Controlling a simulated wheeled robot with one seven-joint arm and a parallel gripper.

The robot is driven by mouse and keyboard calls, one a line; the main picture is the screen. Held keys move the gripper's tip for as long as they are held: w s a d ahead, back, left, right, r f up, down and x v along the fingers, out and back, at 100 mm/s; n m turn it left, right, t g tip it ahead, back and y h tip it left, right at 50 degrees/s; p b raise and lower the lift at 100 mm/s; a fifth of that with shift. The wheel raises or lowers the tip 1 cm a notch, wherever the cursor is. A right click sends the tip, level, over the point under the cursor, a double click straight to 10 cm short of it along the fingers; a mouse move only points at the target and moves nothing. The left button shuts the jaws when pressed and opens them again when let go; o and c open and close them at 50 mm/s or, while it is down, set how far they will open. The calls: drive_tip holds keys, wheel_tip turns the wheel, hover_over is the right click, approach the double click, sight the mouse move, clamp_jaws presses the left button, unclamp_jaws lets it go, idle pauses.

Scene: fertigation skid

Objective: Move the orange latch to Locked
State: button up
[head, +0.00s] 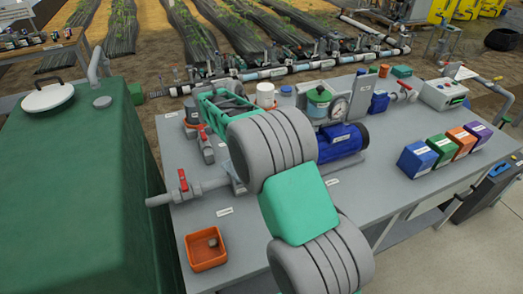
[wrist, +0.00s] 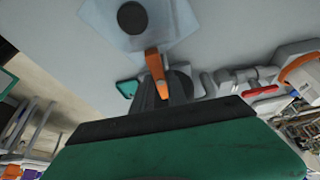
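The orange latch (wrist: 156,72) shows in the wrist view as a short narrow bar just above the middle, below a dark round disc (wrist: 132,17) on a pale square plate. Dark finger parts of my gripper (wrist: 168,88) are right at the latch, and its lower end overlaps them. I cannot tell whether the fingers touch or grip it. In the head view my gripper (head: 228,104) is over the back left of the grey bench, and my arm hides much of that area. I cannot make out the latch there. The word Locked is not readable.
The grey bench (head: 245,265) carries red-handled valves (head: 183,180), a blue pump (head: 340,142), a pressure gauge (head: 339,109) and several colored boxes (head: 416,160). An orange tray (head: 205,249) sits front left. A large green tank (head: 75,190) stands close on the left.

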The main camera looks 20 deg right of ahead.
drive_tip(key=o, duration=0.4)
drive_tip(key=p+v, duration=0.2)
drive_tip(key=v, duration=0.5)
drive_tip(key=shift+a+r, duration=0.15)
drive_tip(key=shift+r, duration=0.25)
drive_tip(key=s+r+n+t+y, duration=0.2)
drive_tip(key=s+r+n, duration=0.2)
drive_tip(key=s+n, duration=0.55)
drive_tip(key=s+a+f+n, duration=0.1)
drive_tip(key=s+a+n, duration=0.1)
drive_tip(key=s, duration=0.2)
drive_tip(key=s+a+f+n+t+y, duration=0.1)
drive_tip(key=s+a+n, duration=0.1)
drive_tip(key=s+n, duration=0.1)
drive_tip(key=s+a+f+n+y, duration=0.1)
drive_tip(key=s+a+n, duration=0.2)
drive_tip(key=s, duration=0.2)
drive_tip(key=shift+s+a+f+t, duration=0.1)
drive_tip(key=shift+s+f+t, duration=0.1)
drive_tip(key=shift+f+t, duration=0.15)
